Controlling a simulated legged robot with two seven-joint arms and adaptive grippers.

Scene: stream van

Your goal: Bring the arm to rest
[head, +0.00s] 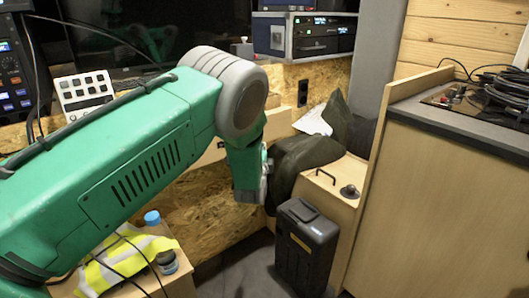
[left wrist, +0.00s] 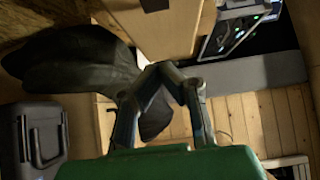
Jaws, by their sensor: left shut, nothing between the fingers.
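My green left arm reaches in from the left in the head view, bends at a grey joint and drops downward in the middle. My left gripper (left wrist: 160,72) shows clearly in the left wrist view, where its two dark fingers meet at the tips with nothing between them. In the head view the gripper is mostly hidden behind the arm's end. My right gripper is not in view.
A black case (head: 306,250) stands on the floor below the arm's end. A wooden cabinet (head: 450,200) is at the right. A rack unit (head: 305,37) sits above. A yellow vest (head: 125,262) and a blue-capped bottle (head: 153,220) are lower left. Some floor left of the case is clear.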

